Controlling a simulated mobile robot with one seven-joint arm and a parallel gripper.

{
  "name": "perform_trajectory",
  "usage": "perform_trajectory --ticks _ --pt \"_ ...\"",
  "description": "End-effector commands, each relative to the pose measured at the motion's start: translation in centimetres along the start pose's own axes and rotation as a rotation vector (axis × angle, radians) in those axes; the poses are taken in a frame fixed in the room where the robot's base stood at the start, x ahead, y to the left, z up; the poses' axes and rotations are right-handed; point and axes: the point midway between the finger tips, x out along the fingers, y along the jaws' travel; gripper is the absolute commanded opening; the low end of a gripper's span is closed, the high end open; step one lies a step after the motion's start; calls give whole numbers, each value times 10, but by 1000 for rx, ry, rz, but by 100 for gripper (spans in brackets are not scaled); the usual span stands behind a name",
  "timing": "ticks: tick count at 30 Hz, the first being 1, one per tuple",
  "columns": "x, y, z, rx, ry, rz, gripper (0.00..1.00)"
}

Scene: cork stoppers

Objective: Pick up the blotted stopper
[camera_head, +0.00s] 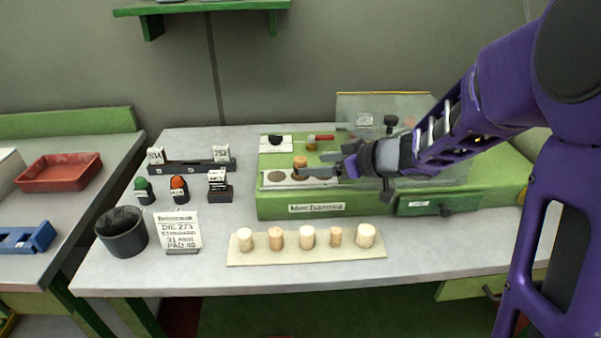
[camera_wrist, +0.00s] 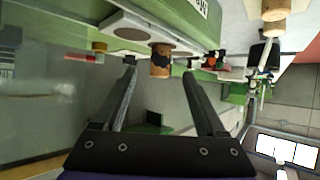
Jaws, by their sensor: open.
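The blotted stopper (camera_head: 300,161) is a small tan cork standing on a white plate (camera_head: 271,186) with dark round spots, on the green machine. In the wrist view the stopper (camera_wrist: 160,62) shows a dark blot on its side. My gripper (camera_head: 316,166) reaches in from the right at the stopper's height. In the wrist view my gripper (camera_wrist: 160,70) is open, with one finger on each side of the stopper and a visible gap to both. Nothing is held. In the head view a finger partly covers the stopper's lower part.
Several pale stoppers stand in a row on a cream board (camera_head: 375,252) in front of the machine (camera_head: 380,208). A red-handled tool (camera_head: 321,137) lies behind the plate. A clear guard (camera_head: 385,104) stands behind my arm. A dark cup (camera_head: 122,232) and a sign (camera_head: 178,230) stand left.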

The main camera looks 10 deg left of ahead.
Motion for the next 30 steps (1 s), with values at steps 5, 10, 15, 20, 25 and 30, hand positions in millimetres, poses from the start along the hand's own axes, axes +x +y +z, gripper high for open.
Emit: perform_trajectory --ticks 5,10,15,20,25,30 --pt "14 0 0 -1 0 0 73" --pt "26 -1 1 -2 0 -1 73" --pt "52 -2 1 -2 0 -3 73" --pt "66 -2 -1 -1 0 -1 73" --pt "66 -1 -2 -1 0 0 73" --pt "66 -1 -2 -1 0 0 44"
